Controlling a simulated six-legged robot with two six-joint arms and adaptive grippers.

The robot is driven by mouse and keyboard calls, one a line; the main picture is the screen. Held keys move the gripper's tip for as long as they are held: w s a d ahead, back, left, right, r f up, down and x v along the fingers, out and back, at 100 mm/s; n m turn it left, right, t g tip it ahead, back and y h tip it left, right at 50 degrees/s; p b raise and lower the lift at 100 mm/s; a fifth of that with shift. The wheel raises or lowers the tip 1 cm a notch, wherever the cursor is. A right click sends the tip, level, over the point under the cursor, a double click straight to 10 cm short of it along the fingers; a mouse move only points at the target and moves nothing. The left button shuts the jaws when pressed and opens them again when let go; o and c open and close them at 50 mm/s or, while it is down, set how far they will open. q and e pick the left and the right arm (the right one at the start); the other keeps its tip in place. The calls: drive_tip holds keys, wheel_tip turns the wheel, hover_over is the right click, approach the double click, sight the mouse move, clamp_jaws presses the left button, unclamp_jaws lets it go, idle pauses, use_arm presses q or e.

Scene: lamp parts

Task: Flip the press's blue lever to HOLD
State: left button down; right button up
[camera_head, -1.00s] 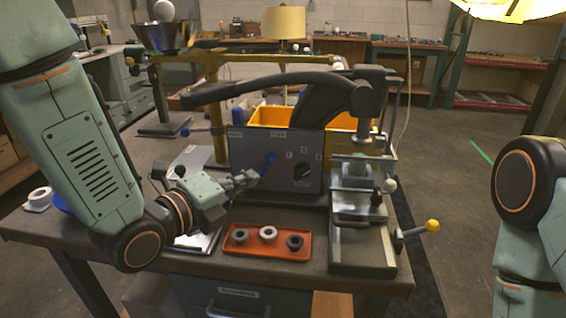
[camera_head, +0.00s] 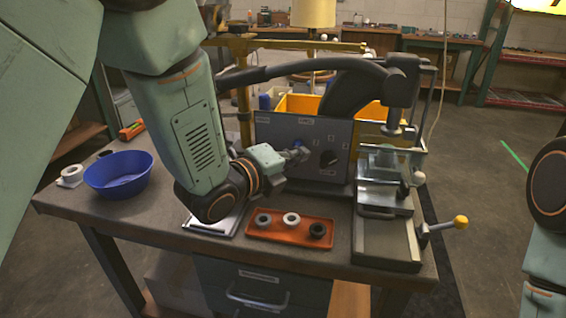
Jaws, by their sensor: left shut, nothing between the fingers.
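The press (camera_head: 402,90) stands on the bench with a grey front panel (camera_head: 335,136). The panel carries small labels, too small to read surely, and a dark round knob (camera_head: 328,158). The blue lever (camera_head: 298,144) is on the left part of the panel; only a little blue shows, the rest is hidden behind my gripper. My left gripper (camera_head: 301,155) is shut and empty, its fingertips at the lever in front of the panel. I cannot tell whether they touch it. My right gripper is out of view; only part of that arm shows at the right edge.
An orange tray (camera_head: 270,235) with several rings lies in front of the panel. A blue bowl (camera_head: 118,177) and a white ring (camera_head: 70,172) are at the left. A yellow-knobbed handle (camera_head: 460,221) sticks out at the right. A yellow bin (camera_head: 300,103) stands behind the panel.

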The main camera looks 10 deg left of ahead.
use_arm(q)
drive_tip(key=shift+w+d+f, duration=0.15)
drive_tip(key=shift+w, duration=0.55)
drive_tip(key=shift+w+d, duration=0.25)
drive_tip(key=shift+s+a, duration=0.1)
drive_tip(key=shift+a, duration=0.05)
drive_tip(key=shift+n, duration=0.3)
drive_tip(key=shift+a+r+t+h+b, duration=0.2)
drive_tip(key=shift+a+t+h+b, duration=0.1)
drive_tip(key=shift+b, duration=0.1)
drive_tip(key=a+n+b, duration=0.1)
drive_tip(key=n+t, duration=0.1)
drive_tip(key=n, duration=0.1)
drive_tip(key=shift+a+r+h+b, duration=0.3)
drive_tip(key=shift+a+b, duration=0.05)
drive_tip(key=shift+b, duration=0.05)
drive_tip(key=a+n+t+b, duration=0.1)
drive_tip(key=n, duration=0.1)
drive_tip(key=a+n+t+b, duration=0.1)
drive_tip(key=n, duration=0.1)
drive_tip(key=shift+a+r+h, duration=0.15)
drive_tip(key=shift+a+h, duration=0.05)
drive_tip(key=shift+h, duration=0.1)
drive_tip(key=shift+a+n+t+b, duration=0.55)
drive_tip(key=shift+n+t, duration=0.05)
drive_tip(key=shift+n, duration=0.4)
drive_tip(key=shift+a, duration=0.3)
